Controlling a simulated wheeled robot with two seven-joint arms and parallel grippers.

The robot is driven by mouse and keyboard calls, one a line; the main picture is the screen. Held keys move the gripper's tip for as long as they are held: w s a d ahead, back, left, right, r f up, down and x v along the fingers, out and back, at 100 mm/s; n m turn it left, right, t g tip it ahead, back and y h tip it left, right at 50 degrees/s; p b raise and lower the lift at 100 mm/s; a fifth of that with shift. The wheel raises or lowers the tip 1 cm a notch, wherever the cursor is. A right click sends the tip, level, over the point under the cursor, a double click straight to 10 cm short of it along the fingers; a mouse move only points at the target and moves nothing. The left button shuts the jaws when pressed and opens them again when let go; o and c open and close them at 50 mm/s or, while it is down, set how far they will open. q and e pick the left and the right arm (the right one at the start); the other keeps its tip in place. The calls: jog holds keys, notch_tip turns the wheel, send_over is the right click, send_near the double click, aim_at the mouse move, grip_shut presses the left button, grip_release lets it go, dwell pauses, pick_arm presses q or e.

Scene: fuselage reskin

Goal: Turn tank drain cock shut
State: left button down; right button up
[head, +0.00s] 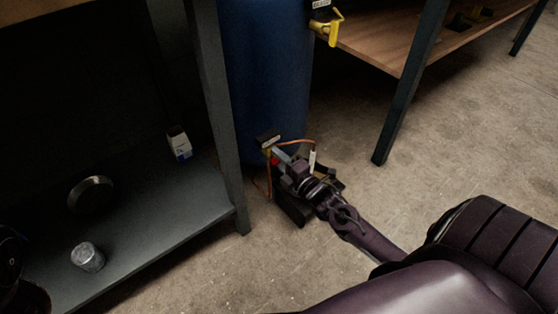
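The blue tank (268,85) stands upright between the two benches. At its foot are a small dark tag (268,140), a thin copper-coloured line (297,141) and a small red part (274,161), which may be the drain cock's handle. My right gripper (280,157) reaches in from the lower right and is right at these fittings. Its fingers overlap the red part and hide most of the cock. I cannot tell whether they grip it or how the cock is turned.
A dark metal shelf (165,225) at the left holds a round dish (90,193), a small grey cup (87,257) and a white box (179,144). A wooden bench (385,40) stands right. The concrete floor (460,140) is clear.

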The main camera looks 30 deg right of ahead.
grip_shut()
